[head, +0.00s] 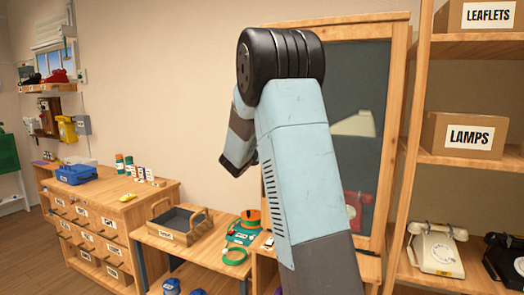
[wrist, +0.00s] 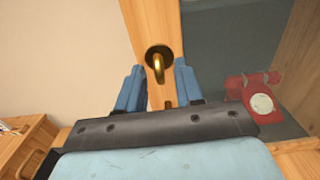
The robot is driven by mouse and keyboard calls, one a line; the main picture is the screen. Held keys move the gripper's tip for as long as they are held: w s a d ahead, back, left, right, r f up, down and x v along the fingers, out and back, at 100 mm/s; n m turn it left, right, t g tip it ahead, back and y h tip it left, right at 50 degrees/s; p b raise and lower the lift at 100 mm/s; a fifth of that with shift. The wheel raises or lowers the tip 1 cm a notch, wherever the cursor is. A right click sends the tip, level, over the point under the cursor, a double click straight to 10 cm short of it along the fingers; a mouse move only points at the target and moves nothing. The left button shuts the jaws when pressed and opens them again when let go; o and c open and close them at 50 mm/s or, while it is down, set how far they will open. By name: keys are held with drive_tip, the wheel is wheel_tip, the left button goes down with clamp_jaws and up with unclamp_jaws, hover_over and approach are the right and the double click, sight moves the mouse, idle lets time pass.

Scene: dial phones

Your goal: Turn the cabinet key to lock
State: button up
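The cabinet (head: 397,110) is a wooden frame with a dark glass door, standing behind my arm in the head view. In the wrist view its wooden door stile (wrist: 150,25) runs down the middle. The head view does not show the fingers.
A red dial phone (wrist: 258,95) is seen through the glass. To the right, an open shelf (head: 465,158) holds labelled boxes and a cream phone (head: 436,248).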

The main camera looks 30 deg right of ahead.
drive_tip(key=v, duration=1.3)
drive_tip(key=shift+s+a, duration=0.25)
drive_tip(key=s+d+f+m+g+y, duration=0.15)
drive_tip(key=s+m+g+y, duration=0.4)
drive_tip(key=s+m, duration=1.1)
drive_tip(key=s+a+f+m+y, duration=0.1)
drive_tip(key=s+a+m+y, duration=0.3)
drive_tip(key=s+a, duration=0.3)
drive_tip(key=s+a+f+m+y, duration=0.1)
drive_tip(key=s+a+m+y, duration=0.3)
drive_tip(key=s+a, duration=0.3)
drive_tip(key=s+m, duration=0.1)
drive_tip(key=s, duration=0.4)
drive_tip(key=shift+s+a+y, duration=0.25)
drive_tip(key=shift+s+y, duration=0.05)
drive_tip(key=shift+y, duration=0.05)
drive_tip(key=shift+f, duration=0.1)
